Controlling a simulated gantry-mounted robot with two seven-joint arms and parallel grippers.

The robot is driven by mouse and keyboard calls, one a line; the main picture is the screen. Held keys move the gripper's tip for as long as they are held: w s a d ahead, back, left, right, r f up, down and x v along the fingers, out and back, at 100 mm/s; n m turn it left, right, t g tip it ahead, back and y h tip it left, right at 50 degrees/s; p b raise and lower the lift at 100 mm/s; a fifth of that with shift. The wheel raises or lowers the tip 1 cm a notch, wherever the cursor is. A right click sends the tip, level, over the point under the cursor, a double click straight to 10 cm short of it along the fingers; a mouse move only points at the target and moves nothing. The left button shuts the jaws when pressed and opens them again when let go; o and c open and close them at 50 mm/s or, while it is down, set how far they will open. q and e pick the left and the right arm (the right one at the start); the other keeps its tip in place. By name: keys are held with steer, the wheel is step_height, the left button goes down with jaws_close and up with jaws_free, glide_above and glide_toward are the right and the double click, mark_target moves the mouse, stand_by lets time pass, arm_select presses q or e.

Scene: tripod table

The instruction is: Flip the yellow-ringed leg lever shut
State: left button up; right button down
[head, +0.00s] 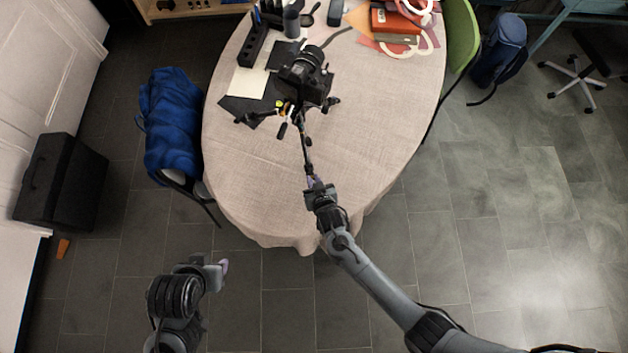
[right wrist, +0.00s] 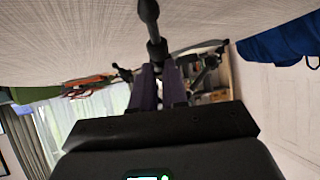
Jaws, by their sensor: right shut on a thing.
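A black tripod (head: 305,140) stands on the table with a camera (head: 306,66) on its head. Its near leg reaches toward me. A small yellow mark (head: 279,104) shows near the top of the left leg; whether its lever is open or shut is too small to tell. My right gripper (head: 311,182) is at the near leg's lower end, shut on it. In the right wrist view the leg (right wrist: 154,35) runs to the purple fingers (right wrist: 160,82). My left gripper (head: 223,268) is off the table at lower left, apart from everything; its jaw opening is unclear.
The oval cloth-covered table (head: 390,130) is clear at its near and right parts. A black holder (head: 251,48), dark sheets and an orange box (head: 394,24) lie toward the back. A chair with a blue cover (head: 172,125) is at left, a green chair (head: 460,35) at right.

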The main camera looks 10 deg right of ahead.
steer(key=c, duration=1.1)
jaws_free()
steer(key=shift+c, duration=0.2)
steer(key=shift+s+r, duration=0.3)
steer(key=shift+s, duration=0.15)
steer(key=p+v, duration=0.1)
steer(key=v, duration=0.8)
steer(key=shift+s+r, duration=0.25)
steer(key=shift+s, duration=0.05)
steer(key=shift+d, duration=0.1)
